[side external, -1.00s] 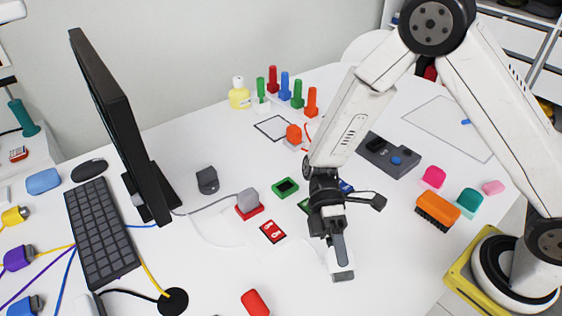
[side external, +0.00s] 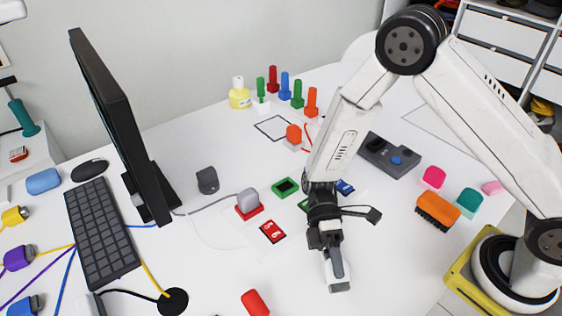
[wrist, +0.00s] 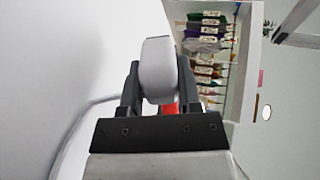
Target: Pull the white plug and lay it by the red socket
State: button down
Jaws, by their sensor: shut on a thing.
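My gripper (side external: 336,270) points down over the front middle of the white table. It is shut on the white plug (wrist: 158,68), which sits between both fingers in the wrist view. The plug's white end (side external: 339,286) shows at the fingertips in the side view; I cannot tell whether it touches the table. A red socket plate (side external: 272,231) with white markings lies to the left of my gripper. Behind it, a grey plug (side external: 248,198) stands on a red base (side external: 250,212). A bit of red (wrist: 169,108) shows behind the held plug.
A green-framed socket (side external: 286,188) is behind the red plate, and a dark grey block (side external: 207,180) is further left. An orange brush (side external: 437,211) and a grey box (side external: 388,155) are to the right. A pale cable crosses the table.

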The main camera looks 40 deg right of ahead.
jog(key=shift+f, duration=1.15)
jog(key=shift+c, duration=1.1)
grip_release()
jog(key=c, duration=0.3)
jog(key=shift+o, duration=1.2)
jog(key=shift+f, duration=0.1)
jog(key=shift+w, duration=0.1)
jog(key=shift+w+d+r, duration=0.3)
jog(key=shift+w+r, duration=0.25)
jog(key=shift+r, duration=0.5)
jog(key=shift+w+d+r, duration=0.35)
jog(key=shift+w+r, duration=0.15)
jog(key=shift+r, duration=0.6)
jog(key=shift+w+d+r, duration=0.3)
jog(key=shift+w+r, duration=0.25)
jog(key=shift+r, duration=0.5)
